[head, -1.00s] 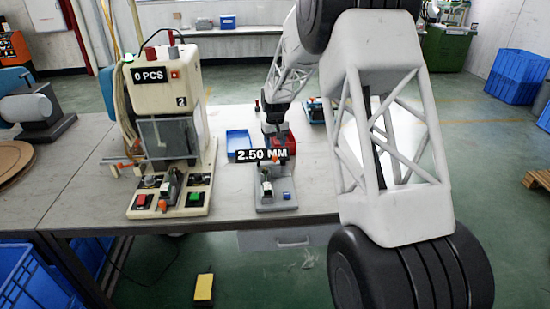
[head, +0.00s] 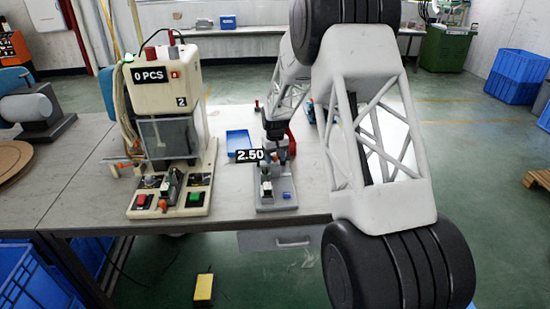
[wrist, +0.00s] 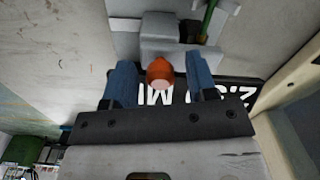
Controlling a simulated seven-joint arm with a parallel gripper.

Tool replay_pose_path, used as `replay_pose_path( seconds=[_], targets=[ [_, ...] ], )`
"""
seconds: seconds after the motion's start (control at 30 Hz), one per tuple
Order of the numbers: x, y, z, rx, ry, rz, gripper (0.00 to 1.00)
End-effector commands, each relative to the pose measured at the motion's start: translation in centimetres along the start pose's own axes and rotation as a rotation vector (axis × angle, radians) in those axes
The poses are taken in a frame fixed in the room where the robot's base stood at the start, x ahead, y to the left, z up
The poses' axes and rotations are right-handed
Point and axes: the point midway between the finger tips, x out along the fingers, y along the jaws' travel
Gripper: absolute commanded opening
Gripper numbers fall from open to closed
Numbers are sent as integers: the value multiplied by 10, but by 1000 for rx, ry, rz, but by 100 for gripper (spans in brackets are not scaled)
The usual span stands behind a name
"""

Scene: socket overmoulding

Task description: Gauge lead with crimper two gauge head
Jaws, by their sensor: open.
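The gauge (head: 275,203) is a grey stand near the table's front edge, with a black display (head: 250,155) reading 2.50; my gripper covers the rest. Crimper two (head: 165,80) is the cream machine on the left, marked 2 and showing 0 PCS. My gripper (wrist: 160,82) is open, its blue fingers on either side of an orange rounded piece (wrist: 160,71) in front of a grey block (wrist: 175,32). I cannot tell whether a finger touches that piece. In the head view my gripper (head: 281,158) is just above the gauge's back. I cannot make out the lead for certain.
A blue tray (head: 238,140) lies behind and left of the gauge. A red tray (head: 292,140) is mostly hidden behind my arm. The table between crimper and gauge is bare. A green rod (wrist: 207,18) shows at the wrist view's top.

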Motion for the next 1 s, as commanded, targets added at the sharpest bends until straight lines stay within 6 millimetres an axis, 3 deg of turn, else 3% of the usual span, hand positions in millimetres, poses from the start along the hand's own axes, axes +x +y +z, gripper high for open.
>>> replay_pose_path(
  seconds=[0.07, 0.4, 0.63, 1.0],
  targets=[
    [0, 0, 0, 0, 0, 0, 49],
    [0, 0, 0, 0, 0, 0, 0],
    [0, 4, 1, 1, 0, 0, 0],
    [0, 43, 11, 1, 0, 0, 0]
  ],
)
